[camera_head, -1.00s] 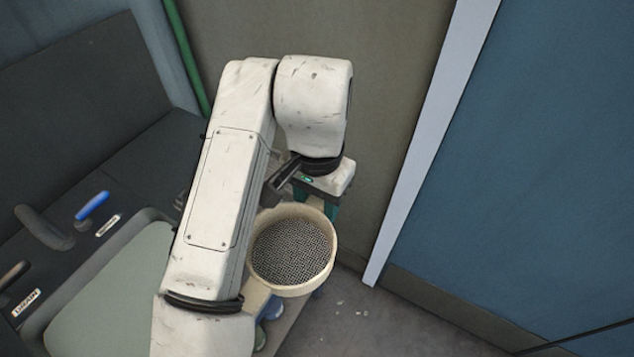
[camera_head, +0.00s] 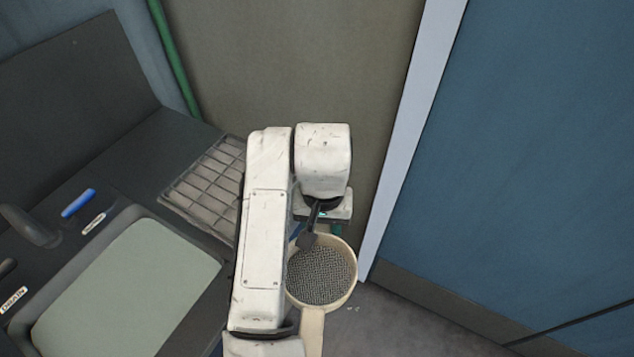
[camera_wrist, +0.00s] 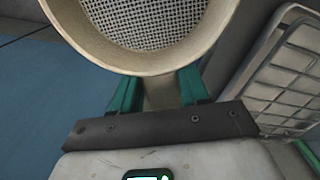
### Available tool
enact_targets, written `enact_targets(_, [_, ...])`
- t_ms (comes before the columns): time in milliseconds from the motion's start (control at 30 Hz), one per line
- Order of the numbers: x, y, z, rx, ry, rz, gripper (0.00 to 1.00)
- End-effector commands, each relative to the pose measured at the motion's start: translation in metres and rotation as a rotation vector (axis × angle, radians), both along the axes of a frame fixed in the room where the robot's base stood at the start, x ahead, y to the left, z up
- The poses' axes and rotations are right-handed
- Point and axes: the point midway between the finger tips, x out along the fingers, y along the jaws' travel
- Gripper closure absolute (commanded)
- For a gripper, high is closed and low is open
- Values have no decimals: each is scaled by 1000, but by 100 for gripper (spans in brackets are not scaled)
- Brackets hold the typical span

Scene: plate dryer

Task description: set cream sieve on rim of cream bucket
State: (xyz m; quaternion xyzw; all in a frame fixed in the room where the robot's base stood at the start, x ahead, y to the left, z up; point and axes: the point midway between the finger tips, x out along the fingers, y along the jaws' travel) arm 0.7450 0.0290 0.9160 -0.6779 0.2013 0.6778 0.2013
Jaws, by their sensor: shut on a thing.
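The cream sieve (camera_head: 320,275), a round cream ring with a grey mesh floor, is held in the air at the lower middle of the head view. A cream handle (camera_head: 312,332) runs from it toward the bottom edge. In the wrist view the sieve (camera_wrist: 146,25) fills the top middle, and my gripper (camera_wrist: 159,88) has its teal fingers on either side of a cream tab below the rim. In the head view my gripper (camera_head: 336,230) is mostly hidden behind my wrist, at the sieve's far side. I cannot make out the cream bucket in either current view.
A sink with a pale green basin (camera_head: 130,285) lies left of my arm. A wire rack (camera_head: 207,188) is behind it, and also shows at right in the wrist view (camera_wrist: 287,75). A blue lever (camera_head: 78,203) is at far left. A blue wall (camera_head: 530,170) stands at right.

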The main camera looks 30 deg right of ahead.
Motion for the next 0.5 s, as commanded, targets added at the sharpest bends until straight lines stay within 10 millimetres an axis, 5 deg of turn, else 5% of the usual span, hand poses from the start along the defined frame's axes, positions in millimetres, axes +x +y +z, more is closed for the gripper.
enact_targets(200, [-1, -14, -58, -6, 6, 231, 86])
enact_targets(500, [-1, -25, -115, -3, 5, 467, 86])
